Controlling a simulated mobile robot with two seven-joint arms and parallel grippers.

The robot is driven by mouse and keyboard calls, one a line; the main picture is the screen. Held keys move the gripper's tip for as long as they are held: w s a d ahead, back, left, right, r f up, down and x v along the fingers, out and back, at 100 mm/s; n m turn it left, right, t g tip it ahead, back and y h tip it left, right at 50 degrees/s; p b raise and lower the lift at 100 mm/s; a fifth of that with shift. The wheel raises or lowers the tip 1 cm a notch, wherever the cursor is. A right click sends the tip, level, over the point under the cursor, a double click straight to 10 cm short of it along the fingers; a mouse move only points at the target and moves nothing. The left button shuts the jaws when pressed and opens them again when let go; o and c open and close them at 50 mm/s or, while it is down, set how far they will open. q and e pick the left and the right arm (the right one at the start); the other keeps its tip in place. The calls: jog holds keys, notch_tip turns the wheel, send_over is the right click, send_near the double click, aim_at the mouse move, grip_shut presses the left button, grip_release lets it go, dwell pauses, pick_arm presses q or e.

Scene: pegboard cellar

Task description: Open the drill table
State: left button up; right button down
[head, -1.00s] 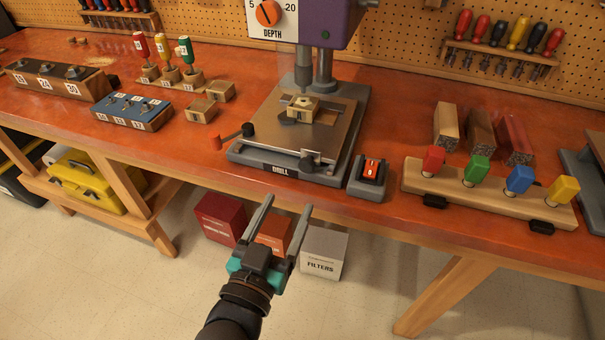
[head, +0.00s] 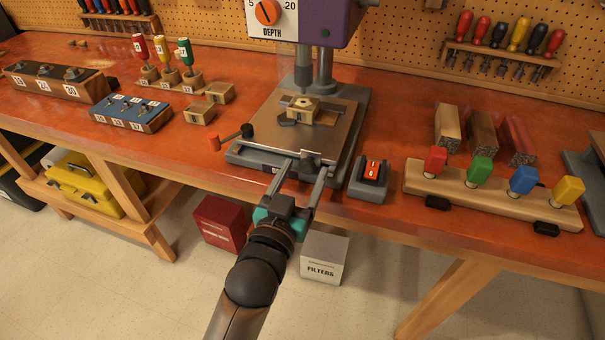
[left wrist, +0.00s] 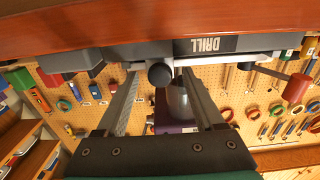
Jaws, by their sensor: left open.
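The drill press stands on the orange bench with its metal drill table (head: 335,135) on a grey base. A small wooden block with a nut (head: 302,109) sits on the table. A black knob (left wrist: 160,74) shows at the table's front edge in the left wrist view, near the DRILL label (left wrist: 213,45). My left gripper (head: 307,167) is open and empty at the table's front edge, its fingers pointing at it. In the left wrist view the knob appears between the two fingers; contact cannot be told. My fingers partly hide the front edge and label in the head view.
An orange-tipped lever (head: 232,139) sticks out at the table's left. A wooden rail (head: 480,193) with coloured handles lies further right. A FILTERS box (head: 324,257) is on the floor below.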

pick_arm(q)
jog(key=shift+c, duration=0.2)
grip_shut()
dwell(1.1)
